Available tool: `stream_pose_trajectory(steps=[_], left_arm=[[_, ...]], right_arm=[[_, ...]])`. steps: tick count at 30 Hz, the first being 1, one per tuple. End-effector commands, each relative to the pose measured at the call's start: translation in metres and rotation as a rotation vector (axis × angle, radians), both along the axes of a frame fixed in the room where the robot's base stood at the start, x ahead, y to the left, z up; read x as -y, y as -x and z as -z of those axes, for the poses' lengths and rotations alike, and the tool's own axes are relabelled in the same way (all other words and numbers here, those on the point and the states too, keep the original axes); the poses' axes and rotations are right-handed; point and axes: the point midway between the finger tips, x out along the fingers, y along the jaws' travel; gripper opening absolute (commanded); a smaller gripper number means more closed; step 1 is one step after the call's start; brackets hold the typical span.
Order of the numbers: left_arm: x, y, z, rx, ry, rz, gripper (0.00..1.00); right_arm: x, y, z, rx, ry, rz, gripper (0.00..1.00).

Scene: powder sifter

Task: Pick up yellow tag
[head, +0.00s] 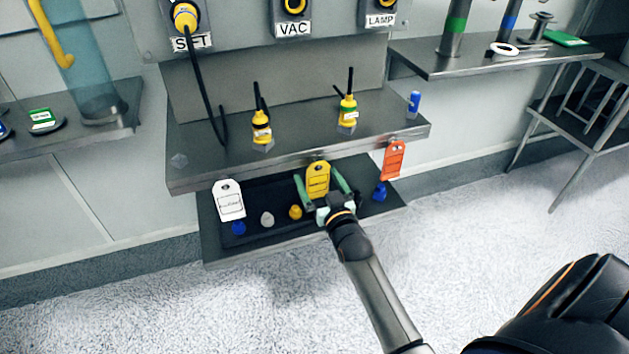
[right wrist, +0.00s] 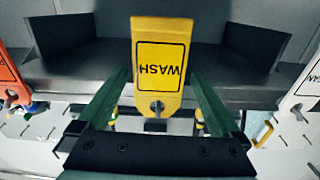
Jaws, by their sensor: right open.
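The yellow tag (head: 318,180) hangs at the front edge of the steel shelf in the head view, between a white tag and an orange tag. In the right wrist view the yellow tag (right wrist: 160,60) shows the word WASH upside down, with a hole near its lower end. My right gripper (head: 327,187) is open, with one green finger on each side of the yellow tag. In the right wrist view the fingers of the right gripper (right wrist: 160,85) stand apart from the tag's edges. My left gripper is in neither view.
The white tag (head: 229,201) hangs to the left and the orange tag (head: 393,160) to the right. Below is a dark tray (head: 269,195) with blue, white and yellow knob-like pieces. Two yellow bottles (head: 261,128) (head: 347,112) and a blue cylinder (head: 414,103) stand on the shelf above.

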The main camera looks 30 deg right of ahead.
Motion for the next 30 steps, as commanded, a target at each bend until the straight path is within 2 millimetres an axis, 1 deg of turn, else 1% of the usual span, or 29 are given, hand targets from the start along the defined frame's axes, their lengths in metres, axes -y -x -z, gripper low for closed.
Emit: stream_pose_trajectory(steps=[6,27,28,29,30], left_arm=[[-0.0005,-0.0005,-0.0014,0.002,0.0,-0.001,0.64],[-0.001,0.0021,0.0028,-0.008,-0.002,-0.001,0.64],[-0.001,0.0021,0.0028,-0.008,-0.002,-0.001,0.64],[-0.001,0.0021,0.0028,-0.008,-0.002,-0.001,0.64],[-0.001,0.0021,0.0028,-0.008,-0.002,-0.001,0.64]], right_arm=[[0.0,0.0003,0.0,-0.001,0.0,0.0,0.99],[0.0,0.0,-0.0002,0.0,0.001,0.0,0.2],[0.0,0.0,-0.0004,0.001,0.001,0.0,0.19],[0.0,0.0,-0.0004,0.001,0.001,0.0,0.13],[0.0,0.0,-0.0004,0.001,0.001,0.0,0.1]])
